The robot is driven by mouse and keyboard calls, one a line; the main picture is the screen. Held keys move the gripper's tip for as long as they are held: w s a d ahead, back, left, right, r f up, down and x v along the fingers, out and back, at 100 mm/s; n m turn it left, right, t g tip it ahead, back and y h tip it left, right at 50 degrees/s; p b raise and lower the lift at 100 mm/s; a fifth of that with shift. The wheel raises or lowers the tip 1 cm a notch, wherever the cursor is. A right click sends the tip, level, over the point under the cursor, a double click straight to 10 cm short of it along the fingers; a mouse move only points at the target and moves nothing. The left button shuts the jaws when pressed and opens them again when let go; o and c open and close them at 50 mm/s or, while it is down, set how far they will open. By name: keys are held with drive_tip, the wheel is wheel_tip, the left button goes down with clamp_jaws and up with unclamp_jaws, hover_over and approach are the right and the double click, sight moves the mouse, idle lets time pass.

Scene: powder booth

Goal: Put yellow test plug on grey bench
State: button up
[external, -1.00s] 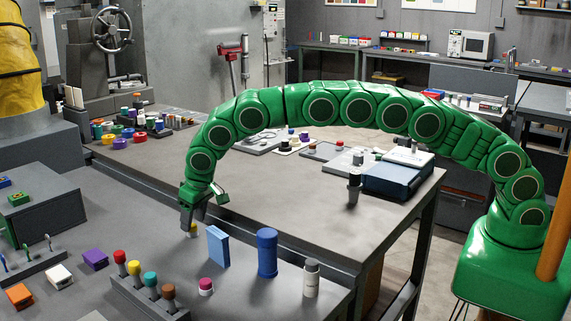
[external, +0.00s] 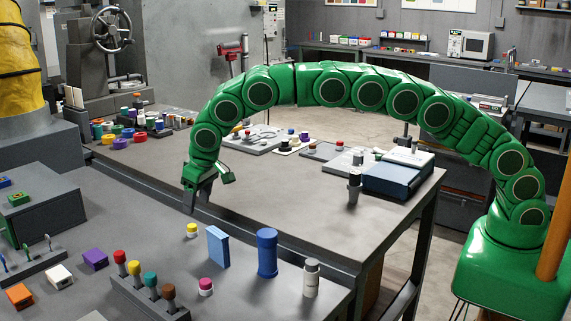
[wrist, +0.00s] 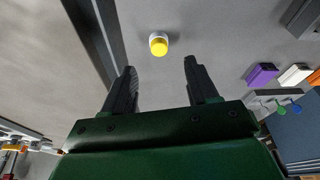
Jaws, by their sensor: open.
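The yellow test plug (external: 192,230), a small white cylinder with a yellow top, stands upright on the grey bench (external: 245,293) in the foreground. It also shows in the wrist view (wrist: 158,44), beyond my fingertips. My gripper (external: 192,200) is open and empty, above the bench's back edge and a little above the plug, not touching it. In the wrist view my gripper (wrist: 160,72) has its two dark fingers spread apart, with the plug centred between and ahead of them.
Near the plug stand a blue block (external: 217,246), a blue cylinder (external: 267,252), a white-grey bottle (external: 311,278) and a pink-topped plug (external: 205,286). A rack of coloured knobs (external: 150,297) and a purple block (external: 95,259) lie left. A second table (external: 290,195) adjoins behind.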

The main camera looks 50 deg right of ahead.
sight(192, 225)
drive_tip(key=shift+w+d+f+n+y, duration=0.25)
drive_tip(key=shift+f+n+y, duration=0.15)
drive_tip(key=shift+n, duration=0.55)
drive_tip(key=shift+w+d+f+n+y, duration=0.35)
drive_tip(key=shift+f+n, duration=0.1)
drive_tip(key=shift+n, duration=0.45)
drive_tip(key=shift+w+d+f+n+y, duration=0.2)
drive_tip(key=shift+f+n+y, duration=0.2)
drive_tip(key=shift+n, duration=0.55)
drive_tip(key=shift+s+x, duration=0.15)
drive_tip(key=shift+x, duration=0.85)
drive_tip(key=shift+s+x, duration=0.2)
drive_tip(key=shift+x, duration=0.8)
drive_tip(key=shift+w+a+f, duration=0.25)
drive_tip(key=shift+a+f, duration=0.1)
drive_tip(key=shift+f, duration=0.25)
clamp_jaws()
